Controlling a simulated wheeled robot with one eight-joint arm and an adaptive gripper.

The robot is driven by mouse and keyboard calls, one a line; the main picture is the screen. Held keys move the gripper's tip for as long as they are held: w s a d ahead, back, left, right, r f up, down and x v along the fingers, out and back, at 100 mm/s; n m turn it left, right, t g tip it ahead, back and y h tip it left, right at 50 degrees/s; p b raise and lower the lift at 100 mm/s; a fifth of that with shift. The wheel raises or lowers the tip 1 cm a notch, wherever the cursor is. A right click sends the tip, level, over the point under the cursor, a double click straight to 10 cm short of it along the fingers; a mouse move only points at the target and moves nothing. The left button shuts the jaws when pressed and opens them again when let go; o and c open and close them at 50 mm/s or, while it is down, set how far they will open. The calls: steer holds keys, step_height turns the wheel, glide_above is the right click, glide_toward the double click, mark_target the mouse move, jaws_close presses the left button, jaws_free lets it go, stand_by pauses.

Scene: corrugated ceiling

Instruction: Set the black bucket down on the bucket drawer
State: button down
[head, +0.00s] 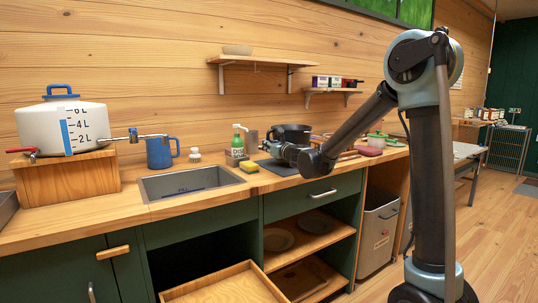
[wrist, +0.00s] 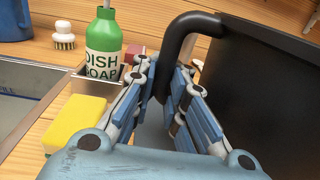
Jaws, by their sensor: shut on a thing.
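The black bucket (wrist: 270,85) fills the right of the wrist view, with its dark wall and rim close to the camera. Its curved black handle (wrist: 192,24) passes down between the fingers of my gripper (wrist: 163,88), which is shut on it. In the head view the dark, round-rimmed vessel that seems to be this bucket (head: 291,131) is at the counter's back, just beyond my gripper (head: 275,150). I cannot tell whether its base touches the counter. An open, empty-looking wooden drawer (head: 225,288), likely the bucket drawer, sticks out below the counter.
A green dish soap bottle (wrist: 104,38), a yellow sponge (wrist: 75,125) and a brush (wrist: 64,35) stand near the sink (head: 190,182). A blue mug (head: 161,152) and a white dispenser (head: 62,125) are farther left. Open shelves (head: 312,243) hold plates. The floor at right is clear.

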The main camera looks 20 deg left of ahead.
steer(key=shift+f, duration=1.45)
steer(key=c, duration=1.6)
jaws_free()
steer(key=v, duration=1.2)
steer(key=shift+s, duration=0.1)
